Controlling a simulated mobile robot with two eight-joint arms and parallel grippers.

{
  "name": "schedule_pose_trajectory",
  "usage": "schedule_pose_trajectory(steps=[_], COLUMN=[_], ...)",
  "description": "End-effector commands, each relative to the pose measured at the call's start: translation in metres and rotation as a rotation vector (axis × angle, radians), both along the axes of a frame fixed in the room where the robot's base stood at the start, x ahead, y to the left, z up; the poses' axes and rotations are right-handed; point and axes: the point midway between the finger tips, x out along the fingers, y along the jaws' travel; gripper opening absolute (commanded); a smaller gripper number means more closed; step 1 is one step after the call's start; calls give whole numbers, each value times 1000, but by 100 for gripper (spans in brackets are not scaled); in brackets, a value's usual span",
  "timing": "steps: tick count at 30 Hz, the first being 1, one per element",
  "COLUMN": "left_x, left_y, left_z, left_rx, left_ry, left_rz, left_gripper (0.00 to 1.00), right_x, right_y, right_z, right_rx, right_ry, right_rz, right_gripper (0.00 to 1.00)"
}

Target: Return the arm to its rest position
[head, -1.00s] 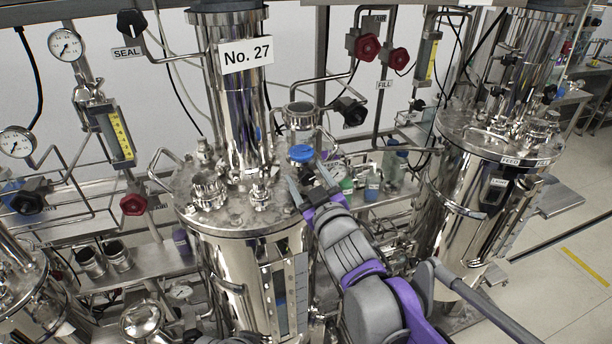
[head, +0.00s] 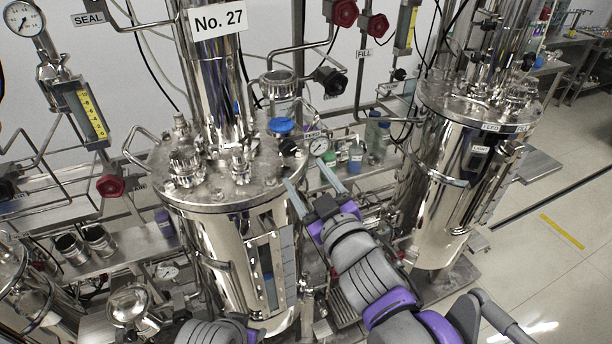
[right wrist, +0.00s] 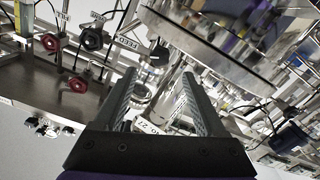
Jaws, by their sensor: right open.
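My right gripper (head: 304,174) is open and empty, its two grey fingers spread apart at the right front edge of the No. 27 vessel lid (head: 222,190). I cannot tell whether a finger touches the lid. In the right wrist view both fingers (right wrist: 157,76) stand wide apart with nothing held between them. My right arm (head: 370,270) reaches up from the lower right with its joints bent. A grey and purple part of my left arm (head: 210,332) shows at the bottom edge; its gripper fingers are out of view.
The steel No. 27 vessel (head: 225,255) stands left of my right arm, with a blue cap (head: 281,126) on its lid. Another steel vessel (head: 440,200) stands to the right. Bottles (head: 356,155) sit on the shelf between them. Open floor (head: 560,270) lies at the lower right.

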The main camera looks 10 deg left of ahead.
Motion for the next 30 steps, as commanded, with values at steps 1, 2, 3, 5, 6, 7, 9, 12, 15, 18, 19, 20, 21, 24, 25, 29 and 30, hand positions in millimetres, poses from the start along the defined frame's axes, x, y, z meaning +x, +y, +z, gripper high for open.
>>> schedule_pose_trajectory(steps=[1,2,3,5,6,7,9,12,15,18,19,20,21,24,25,29,30], left_x=[0,0,0,0,0,0,0,0,0,1,1,1,1,1,1,1,1], left_y=[0,0,0,0,0,0,0,0,0,0,0,0,0,0,0,0,0], left_z=[0,0,0,0,0,0,0,1,1,2,2,3,3,4,4,5,5], left_rx=[0,0,0,0,0,0,0,0,0,0,0,0,0,0,0,0,0], left_ry=[0,0,0,0,0,0,0,0,-1,-1,-1,-1,-2,-2,-2,-3,-3], left_rz=[0,0,0,0,0,0,0,0,0,0,0,0,0,0,0,0,0], left_gripper=[50,50,50,50,50,50,50,50,50,50,50,50,50,50,50,50,50], right_x=[0,0,0,0,0,0,1,5,5,-9,-16,-25,-39,-80,-93,-144,-156], right_y=[0,0,0,0,0,0,-6,-33,-84,-143,-160,-176,-196,-233,-242,-261,-263], right_z=[0,0,0,0,0,0,-4,-20,-53,-98,-113,-128,-147,-193,-205,-246,-254], right_rx=[0,0,0,0,0,-1,-3,-13,-29,-43,-46,-48,-46,-41,-37,-15,-9], right_ry=[0,0,0,0,0,1,13,72,192,363,420,478,555,752,808,1013,1058], right_rz=[0,0,0,0,0,-2,-19,-94,-231,-390,-434,-476,-528,-632,-656,-717,-725], right_gripper=[73,73,73,73,73,73,73,73,73,73,73,73,73,73,73,73,73])
